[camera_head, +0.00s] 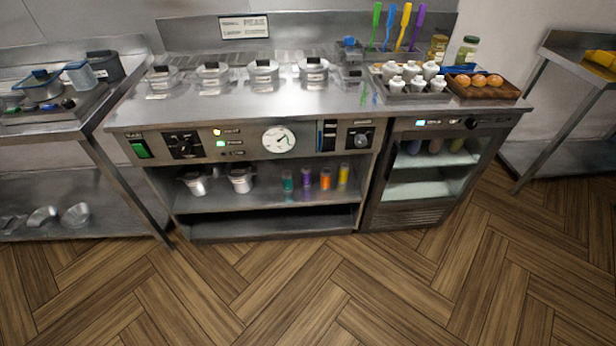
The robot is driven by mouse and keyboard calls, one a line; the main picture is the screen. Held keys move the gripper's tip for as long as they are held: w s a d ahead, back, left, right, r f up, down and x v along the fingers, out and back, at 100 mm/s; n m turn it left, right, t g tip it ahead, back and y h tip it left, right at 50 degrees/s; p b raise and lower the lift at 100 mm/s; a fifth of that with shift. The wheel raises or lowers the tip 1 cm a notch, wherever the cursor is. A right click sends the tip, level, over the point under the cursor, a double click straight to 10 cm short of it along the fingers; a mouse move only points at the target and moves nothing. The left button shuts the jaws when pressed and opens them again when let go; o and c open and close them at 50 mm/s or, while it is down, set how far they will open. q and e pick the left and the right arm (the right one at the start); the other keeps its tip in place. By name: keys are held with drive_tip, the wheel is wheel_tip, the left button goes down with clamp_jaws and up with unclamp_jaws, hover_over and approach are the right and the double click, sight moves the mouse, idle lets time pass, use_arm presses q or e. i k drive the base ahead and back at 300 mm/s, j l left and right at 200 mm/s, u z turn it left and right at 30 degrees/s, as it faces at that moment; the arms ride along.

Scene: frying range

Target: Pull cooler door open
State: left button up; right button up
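The cooler (427,190) is built in under the right end of the steel range counter. Its door is a see-through panel in a dark metal frame and appears shut. Pale shelves and several bottles or jars show inside. A dark upright bar (391,160) runs along the left side of the door; I cannot tell for sure whether it is the handle. A control strip with a lit display (421,122) and a dark knob (471,123) sits above the door. Neither of my grippers is in view.
The wood floor (400,285) before the cooler is clear. A steel table (520,97) stands to the right and another (80,130) to the left. The counter holds lidded pans (263,72), white shakers (411,72) and a wooden tray (499,91) of round brown items.

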sight(499, 133)
drive_tip(key=z, duration=1.25)
